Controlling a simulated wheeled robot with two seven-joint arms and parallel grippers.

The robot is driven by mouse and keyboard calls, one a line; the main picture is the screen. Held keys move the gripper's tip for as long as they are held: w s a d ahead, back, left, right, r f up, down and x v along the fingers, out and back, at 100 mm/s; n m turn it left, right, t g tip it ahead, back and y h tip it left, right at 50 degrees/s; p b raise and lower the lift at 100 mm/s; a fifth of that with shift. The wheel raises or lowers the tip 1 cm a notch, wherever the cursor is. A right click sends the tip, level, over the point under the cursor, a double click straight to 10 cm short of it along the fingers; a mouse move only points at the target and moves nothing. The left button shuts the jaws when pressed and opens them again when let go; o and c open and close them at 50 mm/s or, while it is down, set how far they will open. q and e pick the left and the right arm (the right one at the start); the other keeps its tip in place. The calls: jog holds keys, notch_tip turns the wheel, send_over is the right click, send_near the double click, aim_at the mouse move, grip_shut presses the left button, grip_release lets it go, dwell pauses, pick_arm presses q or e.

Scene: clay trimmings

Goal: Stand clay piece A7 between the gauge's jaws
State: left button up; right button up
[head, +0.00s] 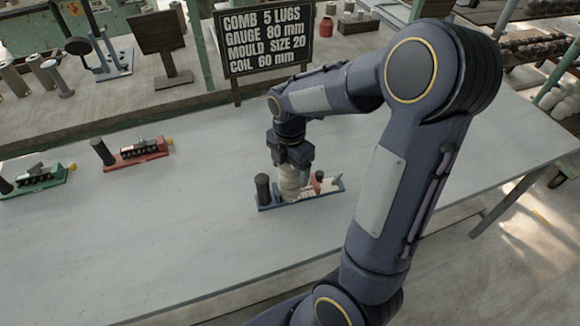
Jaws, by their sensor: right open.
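A pale, upright, roughly cylindrical clay piece (289,184) stands at a fixture with a blue base (265,207), next to a dark post (263,188). I cannot read any label on the piece, nor tell whether this fixture is the gauge. My right gripper (292,166) points down directly over the piece and is open, with its fingers at the piece's top. The gripper hides the top of the piece, and the exact fit between any jaws is too small to tell. My left gripper is not in view.
A red-based fixture (120,163) and a green-based fixture (50,188) stand on the table's left. A sign (266,40) at the back reads comb 5 lugs, gauge 80 mm, mould size 20, coil 60 mm. The pale table (150,245) is clear in front.

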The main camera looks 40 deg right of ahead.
notch_tip(320, 180, up, 11)
jog(key=s+a+m+t+y, duration=0.2)
jog(key=s+a+m, duration=0.3)
jog(key=m, duration=0.5)
jog(key=s+a+f+m+t+y, duration=0.1)
jog(key=s+a+m+t, duration=0.2)
jog(key=s+a+m, duration=0.3)
jog(key=s+m, duration=0.3)
jog(key=m, duration=0.2)
jog(key=shift+s+a+f+t+y+p, duration=0.2)
jog(key=shift+s+a+t+y+p, duration=0.1)
jog(key=shift+s+y, duration=0.1)
